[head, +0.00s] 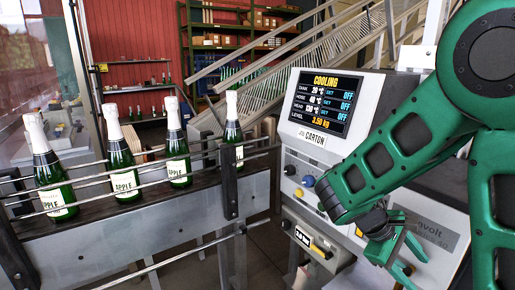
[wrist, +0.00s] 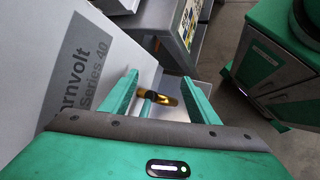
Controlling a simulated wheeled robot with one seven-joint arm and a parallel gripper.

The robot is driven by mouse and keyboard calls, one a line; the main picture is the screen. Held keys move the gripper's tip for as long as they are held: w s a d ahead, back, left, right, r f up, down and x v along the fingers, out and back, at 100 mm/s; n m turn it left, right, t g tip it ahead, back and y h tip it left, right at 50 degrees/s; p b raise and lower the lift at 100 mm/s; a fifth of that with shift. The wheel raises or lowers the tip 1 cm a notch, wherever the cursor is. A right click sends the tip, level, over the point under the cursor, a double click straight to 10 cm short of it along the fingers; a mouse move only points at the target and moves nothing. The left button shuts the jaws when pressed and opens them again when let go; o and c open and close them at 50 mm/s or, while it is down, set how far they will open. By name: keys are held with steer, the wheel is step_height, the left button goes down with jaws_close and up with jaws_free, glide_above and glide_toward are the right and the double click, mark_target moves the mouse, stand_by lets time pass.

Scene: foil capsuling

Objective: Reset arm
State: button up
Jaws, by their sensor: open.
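My gripper (head: 396,258) is at the lower right of the head view, in front of the grey machine with the display. In the wrist view its two green fingers (wrist: 160,82) are spread apart. A small brass-coloured fitting (wrist: 166,99) shows between the fingers in the wrist view, with a dark piece beside it. I cannot tell whether the fingers touch it. My green arm reaches in from the right of the head view.
The machine (head: 357,83) has a screen reading COOLING, with knobs below. Several green bottles (head: 123,164) with white foil tops stand behind rails on a conveyor (head: 150,225) at left. A green-and-grey body (wrist: 265,65) is at right in the wrist view.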

steer(key=s+d+r+m+y, duration=0.1)
steer(key=s+r+m+y, duration=0.1)
steer(key=s+m+y, duration=0.2)
steer(key=s+d+r+m+t+y, duration=0.1)
steer(key=s+r+m+y, duration=0.2)
steer(key=s+m, duration=0.6)
steer(key=s+y, duration=0.1)
steer(key=s, duration=0.3)
steer(key=shift+s+d+r+m+y, duration=0.2)
steer(key=shift+s+d+m+y, duration=0.1)
steer(key=shift+d, duration=0.05)
steer(key=shift+w+f, duration=0.25)
steer(key=shift+w, duration=0.35)
